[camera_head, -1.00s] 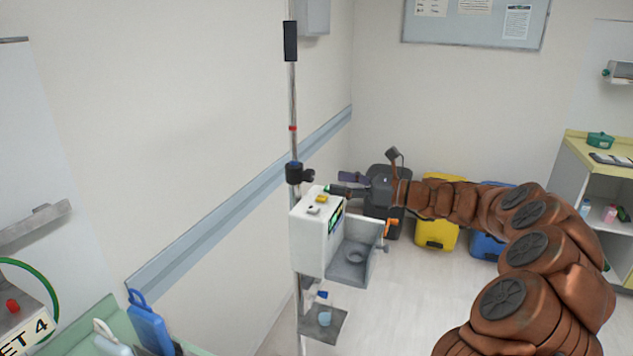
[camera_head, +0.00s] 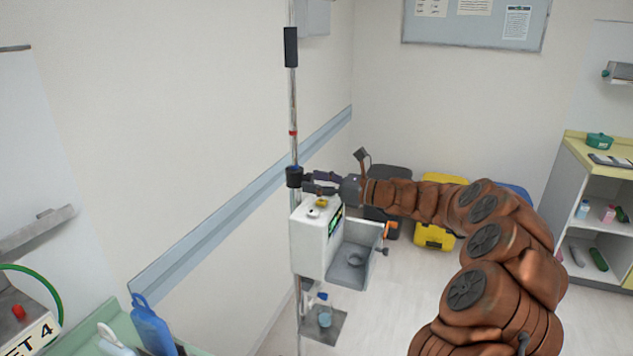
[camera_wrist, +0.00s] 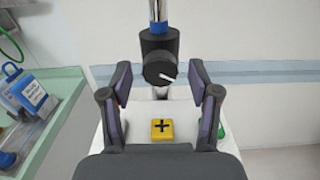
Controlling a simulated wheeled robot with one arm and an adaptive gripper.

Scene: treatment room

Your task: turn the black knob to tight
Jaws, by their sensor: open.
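The black knob (camera_wrist: 161,68) faces the wrist camera on a dark clamp (camera_wrist: 158,40) around the metal pole. My gripper (camera_wrist: 160,85) is open, with one finger on each side of the knob and a gap on both sides. In the head view my gripper (camera_head: 308,183) reaches the clamp (camera_head: 294,176) from the right, and its fingers hide the knob there. No tight marking is readable.
A white pump box (camera_head: 309,240) with a yellow plus button (camera_wrist: 162,129) sits on the pole just below my gripper. A grey open tray (camera_head: 350,270) hangs at its right. A green counter (camera_head: 80,340) with a blue item (camera_head: 150,325) stands at the lower left.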

